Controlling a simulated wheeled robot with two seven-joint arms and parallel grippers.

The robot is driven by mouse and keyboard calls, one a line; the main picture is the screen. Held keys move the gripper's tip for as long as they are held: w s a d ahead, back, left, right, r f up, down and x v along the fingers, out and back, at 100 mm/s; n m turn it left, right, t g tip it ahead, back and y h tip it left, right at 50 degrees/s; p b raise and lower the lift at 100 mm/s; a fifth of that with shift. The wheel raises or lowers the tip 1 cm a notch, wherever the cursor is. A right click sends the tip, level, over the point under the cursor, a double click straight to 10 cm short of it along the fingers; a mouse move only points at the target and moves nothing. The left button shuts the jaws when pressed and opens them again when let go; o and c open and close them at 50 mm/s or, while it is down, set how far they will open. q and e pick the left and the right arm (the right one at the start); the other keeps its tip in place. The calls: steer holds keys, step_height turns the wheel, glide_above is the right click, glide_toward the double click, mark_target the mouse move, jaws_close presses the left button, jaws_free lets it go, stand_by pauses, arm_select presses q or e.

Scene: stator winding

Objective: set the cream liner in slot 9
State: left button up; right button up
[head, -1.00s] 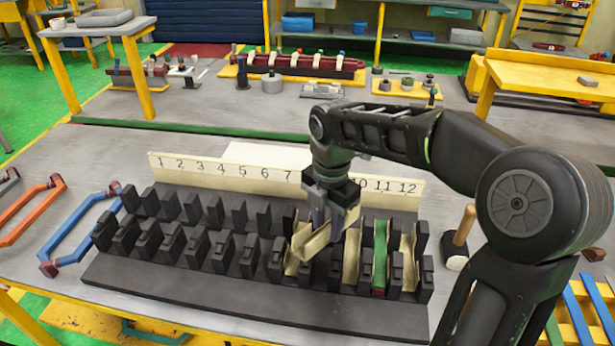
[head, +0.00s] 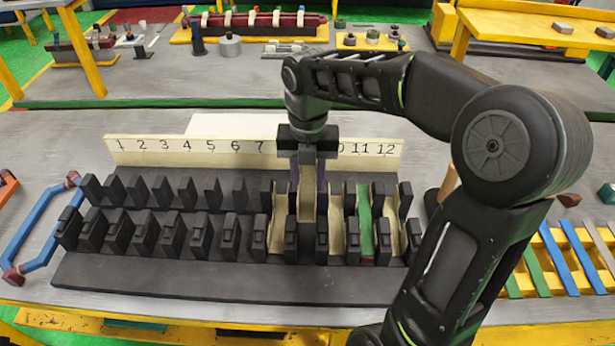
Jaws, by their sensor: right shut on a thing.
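The black slotted block (head: 150,270) lies on the bench with two rows of teeth. My right gripper (head: 308,180) is over slot 9, pointing down and shut on the cream liner (head: 307,205). The held liner runs along slot 9, in line with the gap between the teeth; I cannot tell whether it touches the slot floor. Other cream liners sit in slot 8 (head: 277,232), slot 10 (head: 338,232) and slot 12 (head: 394,232). A green piece (head: 366,225) lies in slot 11. Slots 1 to 7 are empty. My left gripper is out of view.
The number board (head: 190,154) stands behind the block; my gripper hides some numbers. A blue frame (head: 35,225) lies at the left. A yellow rack with green and blue strips (head: 563,256) is at the right. Several parts stand on the far bench.

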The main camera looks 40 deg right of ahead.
mark_target(308, 188)
steer(key=shift+f+b, duration=1.3)
steer(key=shift+f, duration=0.4)
steer(key=shift+f, duration=0.25)
steer(key=shift+f+b, duration=2.3)
steer(key=shift+f, duration=1.05)
steer(key=shift+f, duration=0.1)
steer(key=shift+f, duration=0.55)
steer(key=o, duration=1.1)
steer(key=shift+c, duration=0.2)
